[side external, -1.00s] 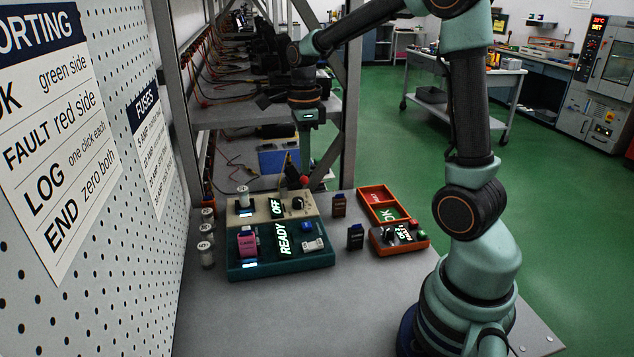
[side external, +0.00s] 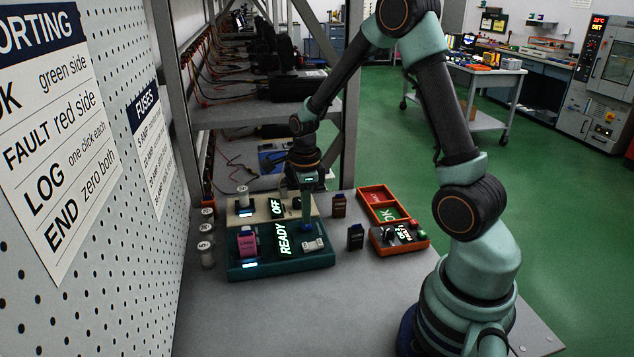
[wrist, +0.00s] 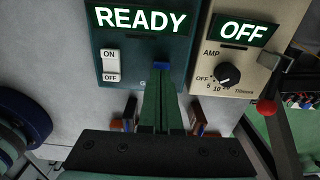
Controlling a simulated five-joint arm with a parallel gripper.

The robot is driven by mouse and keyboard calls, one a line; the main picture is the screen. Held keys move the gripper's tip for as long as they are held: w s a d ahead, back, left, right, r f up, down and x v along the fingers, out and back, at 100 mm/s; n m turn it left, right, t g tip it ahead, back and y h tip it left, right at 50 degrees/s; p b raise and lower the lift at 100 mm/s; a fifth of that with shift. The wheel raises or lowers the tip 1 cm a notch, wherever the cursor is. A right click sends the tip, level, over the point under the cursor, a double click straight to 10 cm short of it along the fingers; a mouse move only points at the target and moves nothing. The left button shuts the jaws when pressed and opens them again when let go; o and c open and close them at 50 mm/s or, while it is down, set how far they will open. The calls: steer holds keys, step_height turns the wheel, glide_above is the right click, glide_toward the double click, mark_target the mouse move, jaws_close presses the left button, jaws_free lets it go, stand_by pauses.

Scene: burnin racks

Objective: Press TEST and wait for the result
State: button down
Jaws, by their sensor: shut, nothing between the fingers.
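The teal tester (side external: 262,270) shows a lit READY display (side external: 283,239), also seen in the wrist view (wrist: 141,19). A pink module (side external: 247,243) stands on its left part. A white ON/OFF rocker (side external: 313,244) is on its right part, and also shows in the wrist view (wrist: 110,66). My gripper (side external: 306,222) is shut and empty, pointing down over the back right of the tester. In the wrist view its fingertips (wrist: 162,78) meet the edge of a small blue button (wrist: 161,66); I cannot tell whether they touch it. No TEST label is readable.
A beige box (side external: 262,213) behind the tester shows OFF and has an AMP knob (wrist: 227,74). Dark and brown modules (side external: 355,237) stand to the right. An orange tray (side external: 372,192) and orange counter box (side external: 385,247) lie farther right. White-capped cylinders (side external: 207,250) stand left.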

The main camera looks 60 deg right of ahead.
steer(key=shift+f, duration=0.4)
steer(key=shift+s+f, duration=0.15)
steer(key=shift+f, duration=0.9)
steer(key=shift+r, duration=0.1)
step_height(320, 180, up, 15)
steer(key=shift+w+f, duration=0.2)
steer(key=shift+w, duration=0.15)
steer(key=shift+d, duration=0.1)
steer(key=s+a+r+n+t, duration=0.2)
steer(key=a+n, duration=0.4)
steer(key=n, duration=0.7)
steer(key=s+a+r+n+t, duration=0.3)
steer(key=s+a+r+n, duration=0.2)
steer(key=n, duration=0.9)
steer(key=shift+s+a+t, duration=0.3)
steer(key=shift+s+a, duration=0.4)
steer(key=shift+s, duration=0.3)
